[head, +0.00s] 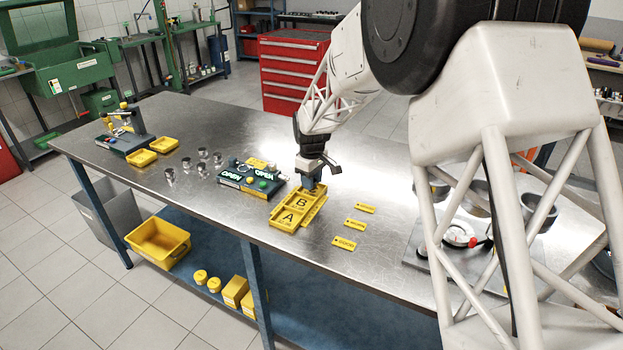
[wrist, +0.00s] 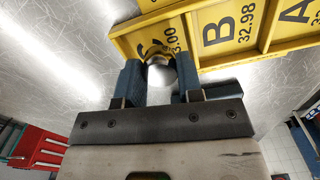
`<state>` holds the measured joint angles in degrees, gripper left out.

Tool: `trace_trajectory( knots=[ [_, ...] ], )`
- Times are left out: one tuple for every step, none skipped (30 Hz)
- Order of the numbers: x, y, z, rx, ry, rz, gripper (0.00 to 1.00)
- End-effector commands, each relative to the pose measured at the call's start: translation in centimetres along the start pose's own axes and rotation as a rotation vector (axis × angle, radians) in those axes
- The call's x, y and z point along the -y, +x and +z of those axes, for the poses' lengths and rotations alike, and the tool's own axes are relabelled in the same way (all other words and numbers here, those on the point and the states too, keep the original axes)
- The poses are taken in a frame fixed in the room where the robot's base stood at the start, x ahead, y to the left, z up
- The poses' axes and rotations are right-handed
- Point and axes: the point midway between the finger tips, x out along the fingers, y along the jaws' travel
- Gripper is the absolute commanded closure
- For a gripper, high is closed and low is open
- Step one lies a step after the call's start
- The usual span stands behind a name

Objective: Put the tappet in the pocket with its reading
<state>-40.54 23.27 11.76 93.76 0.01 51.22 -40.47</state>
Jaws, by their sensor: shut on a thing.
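A yellow tray (head: 272,222) with pockets lettered A, B and C lies on the metal table. In the wrist view the tray (wrist: 262,64) shows B with 32.98 and C with a reading ending in .00; A's reading is cut off. My gripper (head: 309,186) points down at the tray's far end, at pocket C. In the wrist view my gripper (wrist: 158,60) is shut on a shiny round tappet (wrist: 161,75), held at pocket C. The fingers partly hide the letter C. I cannot tell whether the tappet touches the pocket floor.
A gauge box (head: 247,181) with two green OPEN displays stands left of the tray. Several loose metal tappets (head: 202,167) stand farther left. Yellow tags (head: 344,243) lie right of the tray. Two small yellow bins (head: 142,158) sit at the table's left.

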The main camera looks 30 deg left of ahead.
Motion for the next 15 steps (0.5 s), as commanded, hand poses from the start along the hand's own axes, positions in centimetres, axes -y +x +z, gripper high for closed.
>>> trace_trajectory(
  knots=[
    [0.00, 0.12, 0.00, 0.000, 0.000, 0.000, 0.93],
    [0.00, 0.19, 0.00, 0.000, 0.000, 0.000, 0.93],
    [0.01, 0.28, 0.00, 0.000, 0.000, 0.000, 0.93],
    [0.01, 0.34, 0.00, 0.000, 0.000, 0.000, 0.93],
    [0.01, 0.41, 0.00, 0.000, 0.000, 0.000, 0.93],
    [0.01, 0.49, 0.01, 0.000, 0.000, 0.000, 0.93],
    [0.01, 0.55, 0.00, 0.000, 0.000, 0.000, 0.93],
    [0.00, 0.59, 0.00, 0.000, 0.000, 0.000, 0.93],
    [0.00, 0.60, 0.00, 0.000, 0.000, 0.000, 0.93],
    [0.00, 0.60, 0.00, 0.000, 0.000, 0.000, 0.93],
    [0.00, 0.60, 0.00, 0.000, 0.000, 0.000, 0.93],
    [0.00, 0.60, 0.00, 0.000, 0.000, 0.000, 0.65],
    [0.00, 0.60, 0.00, 0.000, 0.000, 0.000, 0.60],
    [0.00, 0.60, 0.00, 0.000, 0.000, 0.000, 0.55],
    [-0.01, 0.59, 0.00, 0.000, 0.000, 0.000, 0.49]
  ],
)
